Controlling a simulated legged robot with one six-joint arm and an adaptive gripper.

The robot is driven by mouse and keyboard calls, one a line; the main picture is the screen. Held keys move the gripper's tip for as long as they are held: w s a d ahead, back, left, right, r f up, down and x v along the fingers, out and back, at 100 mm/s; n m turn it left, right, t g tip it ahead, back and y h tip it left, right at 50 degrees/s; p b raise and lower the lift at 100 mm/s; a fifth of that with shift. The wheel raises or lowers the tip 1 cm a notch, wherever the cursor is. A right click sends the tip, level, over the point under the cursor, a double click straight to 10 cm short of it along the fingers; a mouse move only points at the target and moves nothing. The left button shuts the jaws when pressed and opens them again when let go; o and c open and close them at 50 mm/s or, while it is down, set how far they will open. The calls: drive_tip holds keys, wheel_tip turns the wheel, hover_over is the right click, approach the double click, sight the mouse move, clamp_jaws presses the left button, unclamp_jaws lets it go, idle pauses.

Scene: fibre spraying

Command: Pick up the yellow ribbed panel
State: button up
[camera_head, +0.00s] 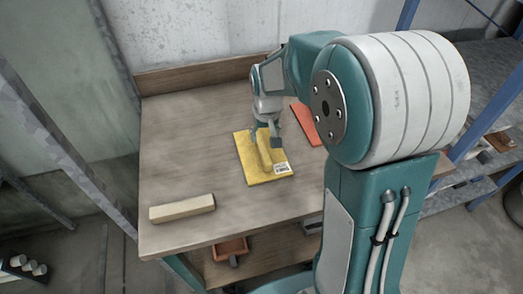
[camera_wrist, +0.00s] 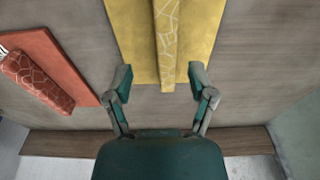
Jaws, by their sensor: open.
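The yellow ribbed panel (camera_head: 250,163) lies flat on the wooden table, with a raised rib along its middle and a white label at its near end. In the wrist view the yellow panel (camera_wrist: 200,42) fills the top middle, its rib carrying a pale cracked pattern. My gripper (camera_wrist: 160,80) is open, its two fingers on either side of the rib's end, with nothing between them but the rib. In the head view my gripper (camera_head: 265,137) is over the panel's far end. I cannot tell whether the fingers touch the panel.
A red ribbed panel (camera_head: 303,124) lies right of the yellow one, partly hidden by my arm. A pale beige block (camera_head: 182,208) lies near the table's front left. A wooden backboard (camera_head: 190,76) runs along the table's rear.

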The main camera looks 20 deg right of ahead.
sight(261, 144)
drive_tip(key=f, duration=0.3)
drive_tip(key=w+a+f, duration=0.1)
drive_tip(key=shift+f, duration=0.65)
drive_tip(key=shift+w+d, duration=0.1)
clamp_jaws()
